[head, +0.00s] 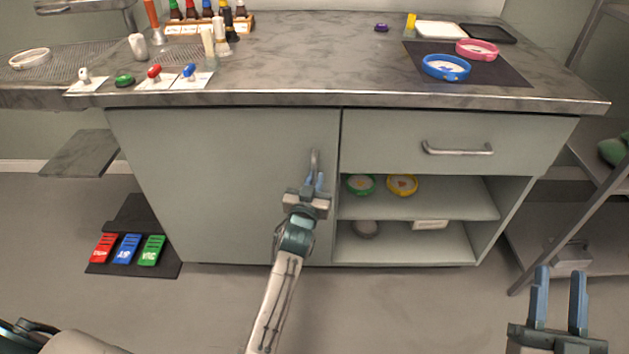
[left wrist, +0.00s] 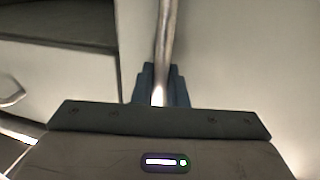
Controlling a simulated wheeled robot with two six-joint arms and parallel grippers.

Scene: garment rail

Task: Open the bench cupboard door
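The bench cupboard door (head: 225,185) is a grey-green panel under the left part of the bench, and it looks closed, flush with the bench front. Its upright metal bar handle (head: 315,160) is near the door's right edge; the handle also shows in the left wrist view (left wrist: 167,40). My left gripper (head: 315,182) is at the lower part of the handle. In the left wrist view its dark fingers (left wrist: 161,88) are close together, one on each side of the bar, and look shut on it. My right gripper (head: 558,290) is open and empty at the lower right, away from the bench.
Right of the door are a drawer (head: 450,142) and open shelves (head: 460,205) with bowls. Colored pedals (head: 127,250) lie on the floor at left. Bottles, switches and trays stand on the bench top (head: 320,75). A metal rack (head: 590,190) stands at right. Floor before the door is clear.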

